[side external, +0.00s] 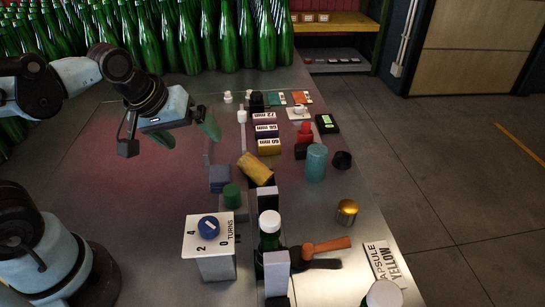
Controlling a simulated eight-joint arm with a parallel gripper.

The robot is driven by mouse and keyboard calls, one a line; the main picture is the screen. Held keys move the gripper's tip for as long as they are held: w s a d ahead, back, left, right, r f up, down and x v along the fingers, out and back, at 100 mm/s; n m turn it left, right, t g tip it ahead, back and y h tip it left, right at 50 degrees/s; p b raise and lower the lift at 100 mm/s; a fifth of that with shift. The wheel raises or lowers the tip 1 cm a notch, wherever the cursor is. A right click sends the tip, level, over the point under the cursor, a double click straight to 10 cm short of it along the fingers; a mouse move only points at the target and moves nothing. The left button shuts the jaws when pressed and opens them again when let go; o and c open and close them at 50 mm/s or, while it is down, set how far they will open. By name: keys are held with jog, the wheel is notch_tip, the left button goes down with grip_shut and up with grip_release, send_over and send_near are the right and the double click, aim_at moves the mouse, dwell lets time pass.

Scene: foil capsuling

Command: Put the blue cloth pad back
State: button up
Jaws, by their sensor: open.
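A dark blue block-like thing (220,178), which looks like the blue cloth pad, sits on the metal table behind a green-topped cylinder. My gripper (190,139) is above the table, up and to the left of the pad in the picture. Its green fingers are spread apart with nothing visible between them. It does not touch the pad.
A white box with a blue dial (208,227) stands in front of the pad. A tilted yellow cylinder (256,168) lies to its right. A white-capped bottle (269,232) stands between upright blocks. Green bottles (190,40) crowd the back.

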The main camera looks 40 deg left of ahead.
jog(key=m, duration=0.2)
jog(key=m+t, duration=0.1)
jog(key=m, duration=0.1)
jog(key=s+m, duration=0.1)
jog(key=m, duration=0.1)
jog(key=shift+m+t, duration=0.3)
jog(key=shift+m, duration=0.1)
